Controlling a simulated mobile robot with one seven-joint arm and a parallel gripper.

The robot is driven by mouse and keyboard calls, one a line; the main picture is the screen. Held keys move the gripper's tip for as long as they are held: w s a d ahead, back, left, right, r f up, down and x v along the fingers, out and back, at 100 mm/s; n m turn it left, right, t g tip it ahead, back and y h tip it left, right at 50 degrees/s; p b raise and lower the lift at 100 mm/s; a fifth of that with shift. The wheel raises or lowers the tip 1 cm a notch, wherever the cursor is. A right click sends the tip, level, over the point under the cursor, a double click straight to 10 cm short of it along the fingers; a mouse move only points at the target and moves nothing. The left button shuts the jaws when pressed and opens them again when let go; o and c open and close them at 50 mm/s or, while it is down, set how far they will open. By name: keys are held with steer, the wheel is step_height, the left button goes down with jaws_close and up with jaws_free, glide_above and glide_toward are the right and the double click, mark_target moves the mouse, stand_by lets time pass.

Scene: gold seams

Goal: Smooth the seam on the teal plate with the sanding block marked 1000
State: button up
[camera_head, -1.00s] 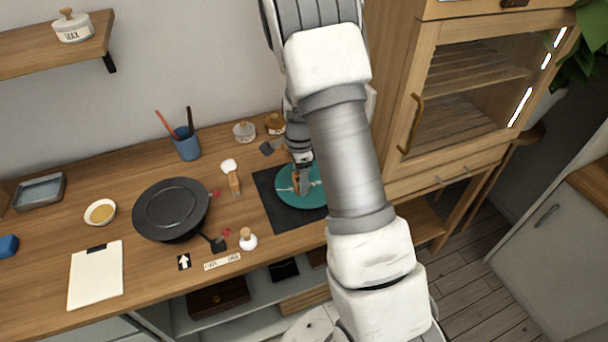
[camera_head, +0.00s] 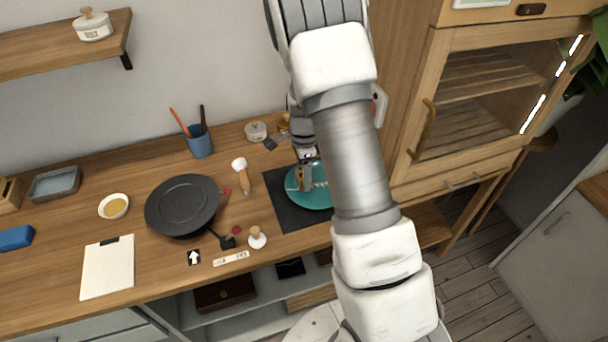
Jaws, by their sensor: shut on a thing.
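The teal plate (camera_head: 318,199) lies on a black mat (camera_head: 284,212) on the wooden counter, with a pale seam line across it. My gripper (camera_head: 304,184) is over the left part of the plate, pointing down. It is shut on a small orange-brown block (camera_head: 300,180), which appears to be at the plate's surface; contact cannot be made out. No marking on the block can be read. My arm hides the right part of the plate and mat.
A black round pan-like dish (camera_head: 182,205), a brush (camera_head: 243,176) and a small knobbed stamp (camera_head: 257,238) stand left of the mat. A blue cup with tools (camera_head: 199,143) and a jar (camera_head: 255,132) are behind. A clipboard (camera_head: 108,268) lies front left. A wooden cabinet (camera_head: 470,100) rises at the right.

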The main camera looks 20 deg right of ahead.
steer(key=shift+r, duration=0.1)
step_height(320, 180, up, 5)
steer(key=p, duration=0.3)
steer(key=shift+f, duration=0.2)
